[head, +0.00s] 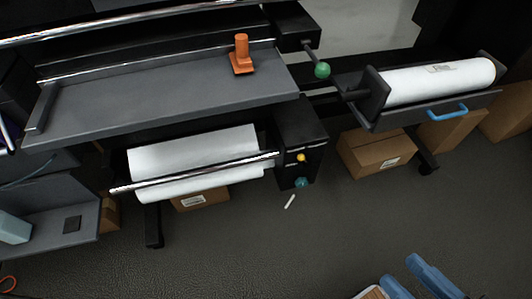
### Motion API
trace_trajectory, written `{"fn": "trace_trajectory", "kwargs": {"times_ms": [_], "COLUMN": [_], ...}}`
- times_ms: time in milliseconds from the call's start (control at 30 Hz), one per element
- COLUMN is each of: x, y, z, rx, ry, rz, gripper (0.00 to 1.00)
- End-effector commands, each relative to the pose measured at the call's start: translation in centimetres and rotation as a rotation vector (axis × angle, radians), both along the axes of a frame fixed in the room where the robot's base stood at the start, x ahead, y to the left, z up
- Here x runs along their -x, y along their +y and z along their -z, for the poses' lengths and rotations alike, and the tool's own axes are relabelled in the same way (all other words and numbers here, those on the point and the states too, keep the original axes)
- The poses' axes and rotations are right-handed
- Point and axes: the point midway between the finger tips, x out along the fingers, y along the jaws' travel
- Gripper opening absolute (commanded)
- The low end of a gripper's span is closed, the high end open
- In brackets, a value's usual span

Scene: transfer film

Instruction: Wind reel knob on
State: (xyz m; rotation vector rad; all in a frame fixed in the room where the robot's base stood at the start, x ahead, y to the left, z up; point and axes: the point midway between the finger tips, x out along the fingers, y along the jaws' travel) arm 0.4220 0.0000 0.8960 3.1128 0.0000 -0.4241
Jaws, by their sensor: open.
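A teal knob (302,183) sits low on the front of a black end box (300,130), beside the right end of the lower white film roll (195,160). A small yellow knob (301,157) sits just above it on the same box. A green ball knob (322,70) is on a rod from a smaller black box (292,25) higher up. I cannot tell from the picture which of these is the reel knob. No part that I can surely call my gripper shows in the head view, and nothing touches these knobs.
An orange part (241,55) stands on the grey upper tray (150,95). A white roll (440,80) lies at right above a blue handle (448,112). Cardboard boxes (375,152) stand below. Unclear blue shapes (432,275) are at bottom right. The floor in front is mostly clear.

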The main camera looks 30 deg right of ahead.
Motion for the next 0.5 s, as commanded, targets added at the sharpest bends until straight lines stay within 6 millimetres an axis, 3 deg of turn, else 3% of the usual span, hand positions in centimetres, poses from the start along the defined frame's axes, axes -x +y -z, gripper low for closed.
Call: {"fn": "trace_trajectory", "kwargs": {"times_ms": [67, 167, 267, 400, 500], "x": [-0.1, -0.6, -1.8, -4.7, -7.2], "y": [0.0, -0.3, -0.8, -2.2, -3.3], "z": [0.4, 3.1, 8.2, 17.2, 23.2], "rx": [0.001, 0.010, 0.030, 0.071, 0.099], "ry": [-0.002, -0.011, -0.030, -0.066, -0.092], "rz": [0.001, 0.006, 0.015, 0.037, 0.055], "gripper": [0.48, 0.58, 0.67, 0.80, 0.80]}}
